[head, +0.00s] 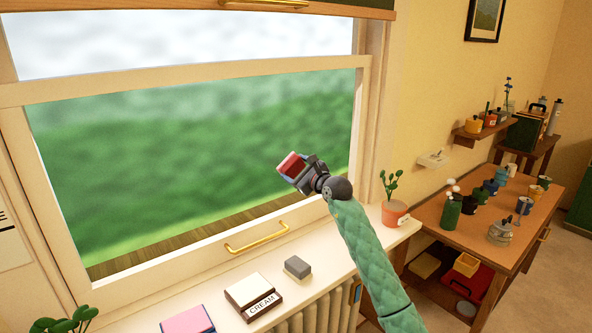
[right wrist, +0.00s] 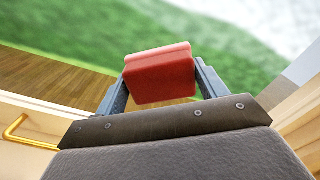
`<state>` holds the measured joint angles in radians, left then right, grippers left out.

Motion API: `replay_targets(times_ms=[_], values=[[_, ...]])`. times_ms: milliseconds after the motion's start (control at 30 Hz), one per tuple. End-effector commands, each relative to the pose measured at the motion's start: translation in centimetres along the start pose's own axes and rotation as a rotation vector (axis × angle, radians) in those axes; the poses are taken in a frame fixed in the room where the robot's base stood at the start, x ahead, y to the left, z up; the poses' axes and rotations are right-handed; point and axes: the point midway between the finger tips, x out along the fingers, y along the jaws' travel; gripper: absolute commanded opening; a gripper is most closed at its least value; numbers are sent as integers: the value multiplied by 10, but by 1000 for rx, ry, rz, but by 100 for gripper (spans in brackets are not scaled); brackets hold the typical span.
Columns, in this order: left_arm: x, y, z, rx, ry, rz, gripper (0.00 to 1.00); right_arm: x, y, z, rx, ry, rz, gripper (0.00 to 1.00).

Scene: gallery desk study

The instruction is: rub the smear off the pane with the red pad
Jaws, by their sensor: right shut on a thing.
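The red pad (head: 291,164) is held between the fingers of my right gripper (head: 298,172), in front of the lower window pane (head: 160,150). In the right wrist view the pad (right wrist: 160,75) sits squarely between the two grey fingers of the gripper (right wrist: 161,82), with the pane (right wrist: 60,35) beyond it. I cannot tell whether the pad touches the glass. I cannot make out a distinct smear on the pane; the green view through it is blurred. My left gripper is not in view.
The sill (head: 335,240) below holds a pink block (head: 188,321), a box marked CREAM (head: 255,291), a grey block (head: 297,267) and a potted plant (head: 394,212). A brass handle (head: 256,237) sticks out from the lower sash. A cluttered desk (head: 470,225) stands at right.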

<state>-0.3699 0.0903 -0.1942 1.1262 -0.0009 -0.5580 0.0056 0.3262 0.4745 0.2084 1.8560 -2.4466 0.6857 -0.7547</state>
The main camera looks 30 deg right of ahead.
Motion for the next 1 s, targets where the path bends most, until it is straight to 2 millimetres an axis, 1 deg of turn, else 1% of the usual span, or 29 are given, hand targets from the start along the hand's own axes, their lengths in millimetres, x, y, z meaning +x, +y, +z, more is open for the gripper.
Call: replay_targets(times_ms=[233,1000], values=[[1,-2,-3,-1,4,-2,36,3,0,0,0,0,0,47],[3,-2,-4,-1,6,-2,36,16,0,0,0,0,0,47]])
